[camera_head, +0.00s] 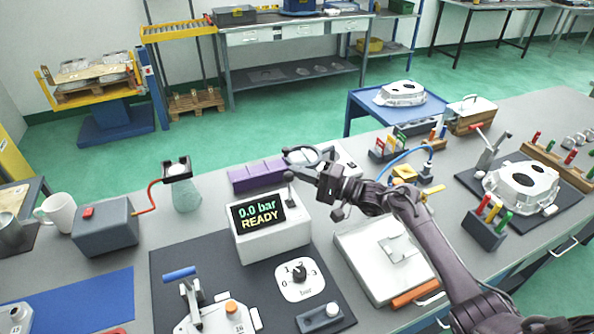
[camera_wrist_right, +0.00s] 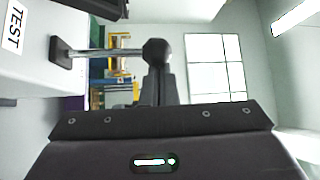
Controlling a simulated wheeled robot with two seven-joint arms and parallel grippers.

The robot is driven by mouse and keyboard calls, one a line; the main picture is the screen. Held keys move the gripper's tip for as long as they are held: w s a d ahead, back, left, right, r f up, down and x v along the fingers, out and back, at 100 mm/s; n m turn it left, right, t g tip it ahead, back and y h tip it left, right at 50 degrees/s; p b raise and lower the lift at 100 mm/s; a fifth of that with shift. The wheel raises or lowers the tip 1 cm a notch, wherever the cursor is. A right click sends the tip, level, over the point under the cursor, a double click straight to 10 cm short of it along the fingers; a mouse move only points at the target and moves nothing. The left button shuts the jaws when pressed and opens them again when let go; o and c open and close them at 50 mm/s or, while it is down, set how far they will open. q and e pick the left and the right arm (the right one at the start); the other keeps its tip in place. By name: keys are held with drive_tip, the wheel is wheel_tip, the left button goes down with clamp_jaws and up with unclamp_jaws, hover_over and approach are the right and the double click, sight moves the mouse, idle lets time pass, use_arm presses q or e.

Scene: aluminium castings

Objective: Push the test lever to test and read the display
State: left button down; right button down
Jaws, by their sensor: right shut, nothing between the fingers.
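The tester (camera_head: 268,230) is a white box on the dark mat. Its display (camera_head: 258,213) reads "0.0 bar READY" in green and yellow. The test lever (camera_head: 290,186) stands upright at the right of its top, with a dark knob. In the right wrist view, the lever's metal rod (camera_wrist_right: 105,53) runs from a black base on the white box beside a TEST label (camera_wrist_right: 14,27). My right gripper (camera_wrist_right: 156,85) is shut and empty, its tips at the knob (camera_wrist_right: 157,52); I cannot tell whether they touch. It is also in the head view (camera_head: 300,158). My left gripper is out of view.
A dial plate (camera_head: 299,280) marked in bar and a clamp fixture with a blue handle (camera_head: 180,273) are in front. A purple block (camera_head: 255,177) lies behind the tester. A white lidded case (camera_head: 375,262) is to the right, beneath my right arm.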

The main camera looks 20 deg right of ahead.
drive_tip(key=s+n+y+b, duration=0.2)
drive_tip(key=n+b, duration=0.1)
drive_tip(key=shift+s+f+t+y, duration=0.3)
drive_tip(key=shift+s+f+t, duration=0.1)
drive_tip(key=shift+s+b, duration=0.25)
drive_tip(key=shift+b, duration=0.1)
drive_tip(key=shift+s+r+n, duration=0.1)
drive_tip(key=shift+s+n, duration=0.1)
drive_tip(key=shift+n, duration=0.1)
drive_tip(key=shift+s+p, duration=0.5)
